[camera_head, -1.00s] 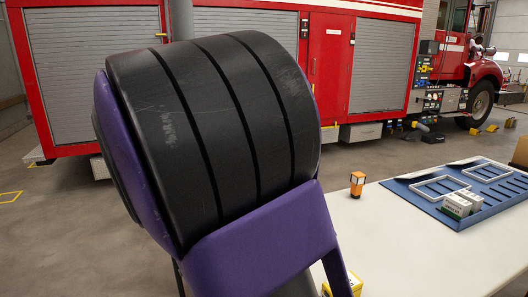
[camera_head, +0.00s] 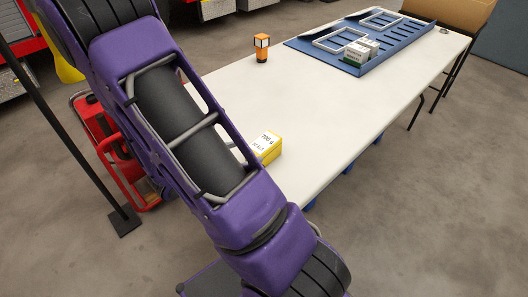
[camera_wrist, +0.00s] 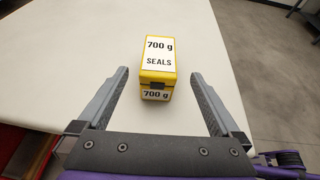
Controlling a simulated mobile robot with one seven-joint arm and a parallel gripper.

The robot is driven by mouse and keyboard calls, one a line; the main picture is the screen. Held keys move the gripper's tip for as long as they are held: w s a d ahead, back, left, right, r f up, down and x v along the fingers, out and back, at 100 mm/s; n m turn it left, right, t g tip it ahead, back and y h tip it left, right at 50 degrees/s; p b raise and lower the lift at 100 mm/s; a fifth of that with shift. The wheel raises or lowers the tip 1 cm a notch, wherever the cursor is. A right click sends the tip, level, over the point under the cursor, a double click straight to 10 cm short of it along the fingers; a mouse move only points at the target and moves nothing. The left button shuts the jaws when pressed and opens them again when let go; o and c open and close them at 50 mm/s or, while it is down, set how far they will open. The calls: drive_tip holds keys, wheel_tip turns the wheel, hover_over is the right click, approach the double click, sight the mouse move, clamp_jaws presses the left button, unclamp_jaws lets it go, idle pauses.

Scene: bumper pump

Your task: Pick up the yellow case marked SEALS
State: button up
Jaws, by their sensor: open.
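The yellow case (camera_wrist: 158,67) stands on the white table in the wrist view. Its white labels read "700 g" and "SEALS", and a dark latch shows on its near side. My gripper (camera_wrist: 158,82) is open and empty, with one finger to the left of the case and one to the right. The case lies between and a little beyond the fingertips, and no contact shows. In the head view the yellow case (camera_head: 267,146) is partly hidden behind my purple arm. My gripper is not visible there.
The white table (camera_head: 330,110) is mostly clear around the case. An orange and black lamp-like object (camera_head: 262,47) stands farther back. A blue tray (camera_head: 375,42) with grey frames and small boxes lies at the far end. A red-framed machine (camera_head: 115,150) stands on the floor at left.

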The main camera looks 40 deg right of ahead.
sight(263, 143)
drive_tip(key=x, duration=0.3)
drive_tip(key=shift+d+f, duration=0.1)
drive_tip(key=shift+d, duration=0.3)
drive_tip(key=shift+r+b+x, duration=0.2)
drive_tip(key=shift+b+x, duration=0.1)
drive_tip(key=shift+x, duration=1.05)
drive_tip(key=shift+r+b+x, duration=0.15)
drive_tip(key=shift+b+x, duration=0.1)
drive_tip(key=shift+x, duration=1.1)
drive_tip(key=shift+w+d, duration=0.15)
drive_tip(key=shift+r, duration=0.1)
clamp_jaws()
